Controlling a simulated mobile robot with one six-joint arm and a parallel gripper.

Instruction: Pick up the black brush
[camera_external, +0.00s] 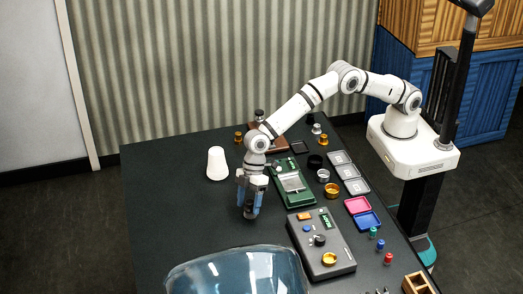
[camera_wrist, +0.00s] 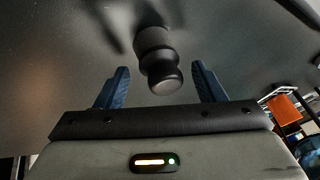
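The black brush (camera_wrist: 158,62) shows in the wrist view as a dark upright piece with a rounded knob end toward the camera. It lies between the two blue fingers of my gripper (camera_wrist: 161,72), with a visible gap on each side. My gripper is open around it and pointed down at the dark table. In the external view my gripper (camera_external: 251,200) is low over the table's middle. There the brush is mostly hidden by the fingers and hard to make out.
A white cone-shaped piece (camera_external: 217,163) stands left of my gripper. A green device (camera_external: 293,184) and a grey control box (camera_external: 321,243) lie to the right. A clear bluish cover (camera_external: 238,273) is at the front. The table's left side (camera_external: 165,210) is clear.

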